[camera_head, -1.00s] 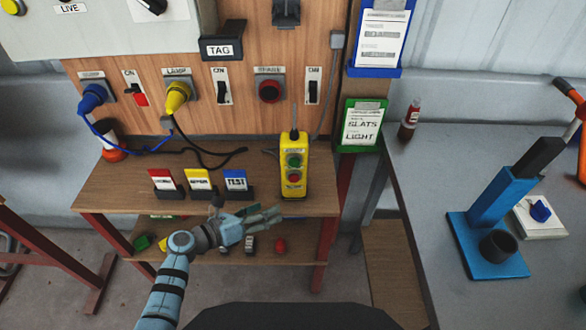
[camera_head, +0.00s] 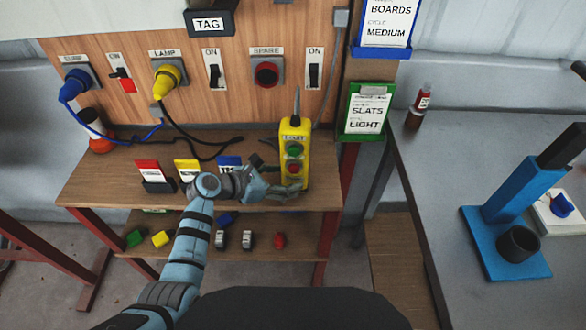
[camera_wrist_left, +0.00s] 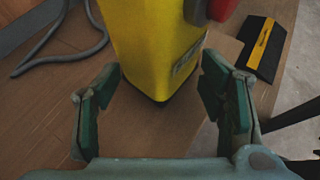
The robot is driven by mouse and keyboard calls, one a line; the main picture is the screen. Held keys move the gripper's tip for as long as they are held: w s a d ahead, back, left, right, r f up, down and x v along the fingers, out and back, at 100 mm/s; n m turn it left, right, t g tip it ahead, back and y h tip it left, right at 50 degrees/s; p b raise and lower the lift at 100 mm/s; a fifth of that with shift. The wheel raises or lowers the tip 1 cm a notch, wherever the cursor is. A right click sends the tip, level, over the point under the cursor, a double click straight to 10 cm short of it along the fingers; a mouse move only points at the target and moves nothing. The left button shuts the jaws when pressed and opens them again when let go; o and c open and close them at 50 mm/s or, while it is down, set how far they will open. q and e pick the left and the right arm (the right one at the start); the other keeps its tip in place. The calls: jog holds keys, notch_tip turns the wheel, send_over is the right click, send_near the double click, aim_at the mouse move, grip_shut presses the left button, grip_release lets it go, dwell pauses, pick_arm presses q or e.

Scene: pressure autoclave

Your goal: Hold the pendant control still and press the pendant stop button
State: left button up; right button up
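The yellow pendant control (camera_head: 304,165) stands upright at the right of the wooden shelf, against the panel. It carries a green button (camera_head: 294,149) above a red button (camera_head: 294,168). In the left wrist view the pendant's lower end (camera_wrist_left: 152,45) lies just ahead of and between my fingers, with part of a red button (camera_wrist_left: 222,8) at the top edge. My left gripper (camera_head: 284,190) is at the pendant's lower front in the head view. Its fingers (camera_wrist_left: 160,85) are spread, with visible gaps to the pendant. My right gripper is in neither view.
Red, yellow and blue card holders (camera_head: 154,176) stand left of the pendant, close to my left wrist. Cables lie behind them on the shelf (camera_head: 95,185). Small coloured blocks rest on the lower shelf. A grey bench (camera_head: 440,180) with a blue stand (camera_head: 510,205) is at the right.

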pick_arm(q)
jog(key=shift+b+x, duration=0.6)
jog(key=shift+x, duration=0.65)
jog(key=shift+f, duration=0.1)
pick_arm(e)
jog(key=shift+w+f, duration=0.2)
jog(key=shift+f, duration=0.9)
pick_arm(q)
jog(key=shift+c, duration=0.5)
grip_shut()
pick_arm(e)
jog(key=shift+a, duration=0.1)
pick_arm(q)
jog(key=shift+o, duration=0.9)
grip_release()
